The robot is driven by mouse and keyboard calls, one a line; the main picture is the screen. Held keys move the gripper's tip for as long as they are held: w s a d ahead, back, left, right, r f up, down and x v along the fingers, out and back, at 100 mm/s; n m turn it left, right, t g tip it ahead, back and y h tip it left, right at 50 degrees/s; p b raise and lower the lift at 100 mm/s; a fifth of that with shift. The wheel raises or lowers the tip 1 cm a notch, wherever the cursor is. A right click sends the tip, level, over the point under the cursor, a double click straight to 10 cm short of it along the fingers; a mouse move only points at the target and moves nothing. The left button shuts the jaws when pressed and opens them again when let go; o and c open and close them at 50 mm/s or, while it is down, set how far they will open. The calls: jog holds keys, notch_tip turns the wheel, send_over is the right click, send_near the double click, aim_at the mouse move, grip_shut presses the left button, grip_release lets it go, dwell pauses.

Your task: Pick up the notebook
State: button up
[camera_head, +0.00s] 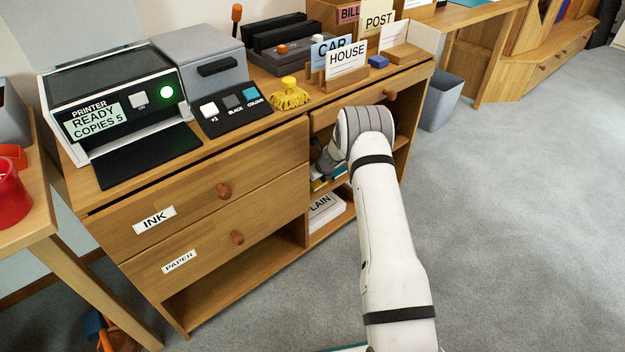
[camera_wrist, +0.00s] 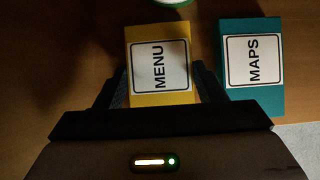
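In the wrist view a yellow booklet labelled MENU (camera_wrist: 160,30) lies on a wooden surface, with a teal booklet labelled MAPS (camera_wrist: 251,24) to its right. No label reads notebook, so I cannot tell which is meant. My gripper (camera_wrist: 160,72) has its fingers apart, one along each side of the yellow booklet. I see no clear grip on it. The gripper's body hides the booklet's near end. In the head view my gripper (camera_head: 325,160) reaches into the cabinet's right-hand opening, largely hidden by my wrist.
The opening's shelf has a board above it and PLAIN paper (camera_head: 325,210) below. A round white-and-green thing (camera_wrist: 170,2) is just beyond the yellow booklet. On the cabinet top (camera_head: 300,110) are a printer (camera_head: 130,100), sign cards and a yellow brush (camera_head: 289,95).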

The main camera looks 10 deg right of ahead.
jog(key=c, duration=0.5)
jog(key=shift+o, duration=0.2)
